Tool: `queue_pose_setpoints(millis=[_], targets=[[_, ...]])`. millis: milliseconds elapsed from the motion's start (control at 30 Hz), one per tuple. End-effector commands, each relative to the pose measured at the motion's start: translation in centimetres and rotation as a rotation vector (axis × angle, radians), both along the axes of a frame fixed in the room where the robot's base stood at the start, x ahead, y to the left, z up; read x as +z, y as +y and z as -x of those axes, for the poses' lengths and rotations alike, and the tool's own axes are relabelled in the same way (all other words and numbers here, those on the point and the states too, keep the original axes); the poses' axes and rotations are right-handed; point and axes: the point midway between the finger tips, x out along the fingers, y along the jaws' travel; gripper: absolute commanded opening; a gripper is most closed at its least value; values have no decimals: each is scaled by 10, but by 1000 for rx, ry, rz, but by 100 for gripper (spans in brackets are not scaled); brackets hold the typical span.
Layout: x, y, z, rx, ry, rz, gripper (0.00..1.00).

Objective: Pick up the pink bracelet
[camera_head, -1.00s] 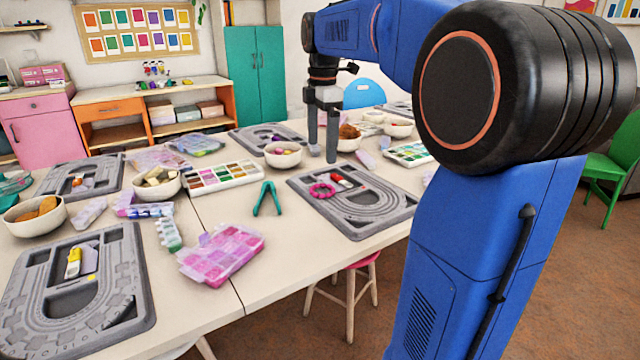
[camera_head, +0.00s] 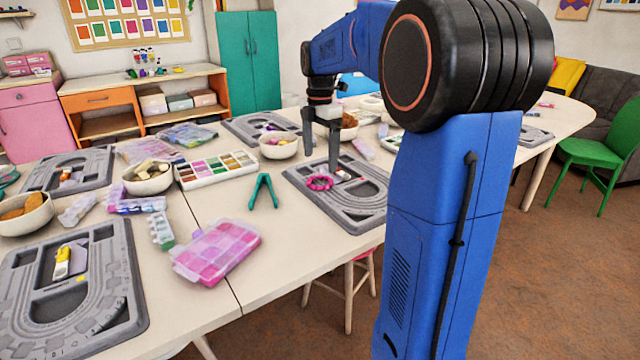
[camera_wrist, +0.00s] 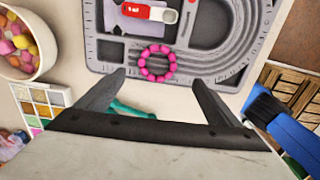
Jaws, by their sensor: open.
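The pink bracelet (camera_head: 320,183) is a ring of round beads lying on a grey bead board (camera_head: 352,216), near the board's left edge. In the wrist view the bracelet (camera_wrist: 157,63) lies ahead of my gripper, roughly between the lines of its two fingers. My gripper (camera_head: 321,152) is open and empty, above the far part of the board. In the wrist view my gripper (camera_wrist: 160,80) shows its fingers wide apart, with the bracelet beyond the tips and not touched.
A red and white item (camera_wrist: 150,11) lies in a board recess beside the bracelet. Green pliers (camera_head: 264,190), a bead palette (camera_head: 216,169) and a bowl (camera_head: 278,147) stand to the left. A pink bead box (camera_head: 217,250) lies nearer.

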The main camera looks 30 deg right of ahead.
Motion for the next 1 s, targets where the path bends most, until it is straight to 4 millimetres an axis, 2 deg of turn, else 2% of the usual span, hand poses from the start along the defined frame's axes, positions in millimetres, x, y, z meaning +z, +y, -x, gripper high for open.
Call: queue_pose_setpoints(millis=[100, 367, 633, 967, 1000], targets=[[-13, 0, 0, 0, 1, 0, 87], [-29, -1, -2, 0, 1, 0, 87], [-64, -4, -6, 0, 1, 0, 87], [-71, -4, -6, 0, -1, 0, 87], [-71, -4, -6, 0, -1, 0, 84]])
